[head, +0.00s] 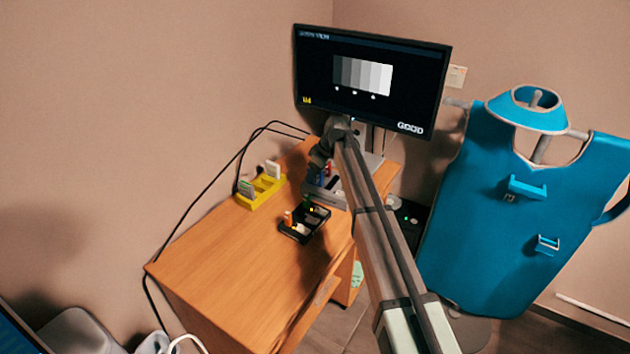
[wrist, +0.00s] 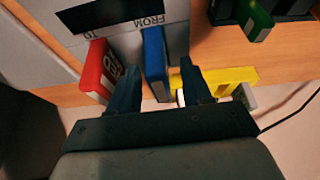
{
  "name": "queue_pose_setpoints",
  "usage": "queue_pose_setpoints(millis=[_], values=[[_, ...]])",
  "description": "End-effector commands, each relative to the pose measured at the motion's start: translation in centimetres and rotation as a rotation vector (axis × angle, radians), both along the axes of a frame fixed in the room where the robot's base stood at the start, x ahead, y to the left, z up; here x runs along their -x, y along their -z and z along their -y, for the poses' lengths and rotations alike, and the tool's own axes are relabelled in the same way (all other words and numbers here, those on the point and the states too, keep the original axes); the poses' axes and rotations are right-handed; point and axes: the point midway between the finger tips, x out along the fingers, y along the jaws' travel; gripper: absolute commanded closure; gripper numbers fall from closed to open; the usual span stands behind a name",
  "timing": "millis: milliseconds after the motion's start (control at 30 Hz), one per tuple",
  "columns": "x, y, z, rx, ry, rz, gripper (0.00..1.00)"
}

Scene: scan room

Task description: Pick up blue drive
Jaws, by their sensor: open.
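The blue drive (wrist: 154,55) stands upright in the grey dock (wrist: 204,15), near the printed word FROM. In the head view only a small part of the blue drive (head: 328,169) shows beneath my arm. My gripper (wrist: 160,67) is open, one finger on each side of the blue drive. I cannot tell whether either finger touches it. The left finger lies between the blue drive and a red drive (wrist: 97,66), which stands near the word TO. In the head view my gripper (head: 320,156) is over the dock (head: 331,197), partly hidden by the arm.
A black tray (head: 297,238) with several small items, including a green one (wrist: 260,22), is beside the dock. A yellow tray (head: 264,200) sits near the desk's back edge. A monitor (head: 370,110) stands behind. The front of the wooden desk (head: 225,270) is clear.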

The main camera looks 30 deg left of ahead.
Motion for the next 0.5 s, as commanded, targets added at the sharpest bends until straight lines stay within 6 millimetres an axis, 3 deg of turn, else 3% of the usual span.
queue_pose_setpoints(millis=[67, 500], values=[[0.0, -0.04, 0.02, 0.0, 0.0, 0.0, 0.51], [-0.01, -0.06, 0.04, 0.0, 0.0, 0.0, 0.92]])
